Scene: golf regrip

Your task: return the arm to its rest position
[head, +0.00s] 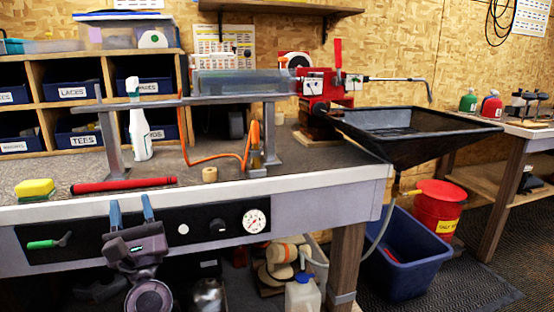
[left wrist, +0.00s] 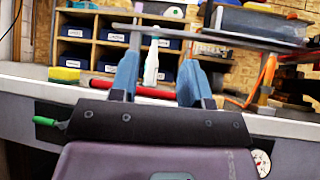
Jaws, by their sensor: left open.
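My left gripper (head: 131,207) is in front of the bench's front panel, just below the white bench edge. Its two blue fingers point up and stand apart, with nothing between them. In the left wrist view the blue fingers (left wrist: 158,78) are spread, and the bench top shows beyond them. A red golf grip (head: 124,185) lies on the bench top behind the fingers, apart from them. It also shows in the left wrist view (left wrist: 154,91), partly hidden by the fingers. My right gripper is in neither view.
The workbench edge (head: 330,183) runs close behind my gripper. A yellow sponge (head: 36,189), a white spray bottle (head: 140,133) and a clamp stand on the bench. A black tray (head: 420,128) juts out at right above a blue bin (head: 407,262). A gauge (head: 254,221) sits on the panel.

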